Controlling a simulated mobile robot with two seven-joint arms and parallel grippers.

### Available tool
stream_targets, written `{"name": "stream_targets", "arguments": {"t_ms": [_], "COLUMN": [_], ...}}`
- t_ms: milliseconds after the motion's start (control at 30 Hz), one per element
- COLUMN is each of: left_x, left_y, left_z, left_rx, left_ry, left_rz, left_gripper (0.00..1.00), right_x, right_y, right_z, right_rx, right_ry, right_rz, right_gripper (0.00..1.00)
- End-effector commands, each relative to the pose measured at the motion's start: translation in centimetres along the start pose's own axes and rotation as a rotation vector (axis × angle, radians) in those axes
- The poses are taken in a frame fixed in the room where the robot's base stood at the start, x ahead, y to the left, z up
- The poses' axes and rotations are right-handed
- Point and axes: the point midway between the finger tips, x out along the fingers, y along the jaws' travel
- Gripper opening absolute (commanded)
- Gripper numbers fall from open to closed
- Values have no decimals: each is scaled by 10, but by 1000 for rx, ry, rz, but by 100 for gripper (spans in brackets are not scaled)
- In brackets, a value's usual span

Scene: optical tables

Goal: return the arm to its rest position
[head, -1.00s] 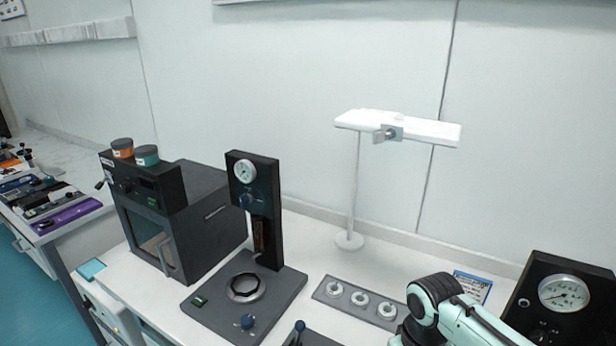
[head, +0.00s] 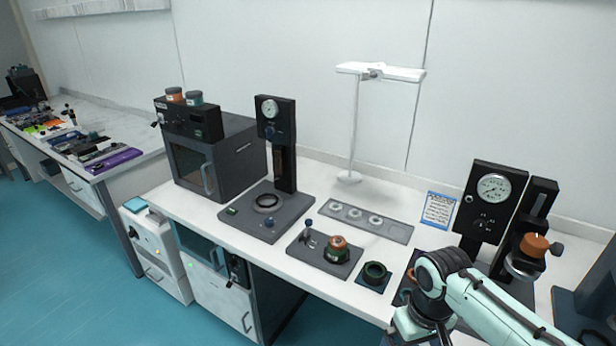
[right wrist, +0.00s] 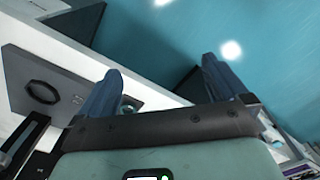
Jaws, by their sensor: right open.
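My right arm (head: 500,305) comes in from the lower right in the head view, pale green with a dark joint (head: 441,271) above the front of the table. Its gripper is hidden below that joint in the head view. In the right wrist view my right gripper (right wrist: 162,90) shows two blue fingers spread apart, with nothing between them. Beyond the fingers lie the table edge and the teal floor. My left gripper is not in view.
The white table carries a black oven (head: 213,158), a press with a round gauge (head: 284,150), a plate with an orange-topped part (head: 338,249), a dark ring (head: 375,272) and a gauge stand (head: 491,195). A lamp stand (head: 352,130) is behind. Teal floor (head: 80,260) is clear at left.

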Motion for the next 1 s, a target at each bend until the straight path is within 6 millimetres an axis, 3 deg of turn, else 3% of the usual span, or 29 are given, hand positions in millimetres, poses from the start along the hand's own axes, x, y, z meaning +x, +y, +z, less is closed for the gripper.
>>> {"name": "stream_targets", "arguments": {"t_ms": [33, 167, 267, 367, 500, 633, 800, 1000], "left_x": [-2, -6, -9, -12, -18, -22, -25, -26], "left_y": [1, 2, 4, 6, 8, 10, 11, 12], "left_z": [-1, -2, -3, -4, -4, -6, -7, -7], "left_rx": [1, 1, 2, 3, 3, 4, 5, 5], "left_ry": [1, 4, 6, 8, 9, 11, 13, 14], "left_rz": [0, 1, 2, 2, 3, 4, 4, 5], "left_gripper": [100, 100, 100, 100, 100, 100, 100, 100], "right_x": [38, 115, 181, 250, 336, 384, 409, 415], "right_y": [-6, -21, -36, -53, -79, -99, -113, -116], "right_z": [-7, -16, -10, 12, 65, 122, 176, 194], "right_rx": [-2, 16, 56, 129, 279, 423, 547, 589], "right_ry": [-30, -42, -56, -71, -89, -103, -115, -112], "right_rz": [-31, -114, -185, -259, -336, -355, -333, -316], "right_gripper": [100, 100, 100, 100, 100, 100, 100, 100]}}
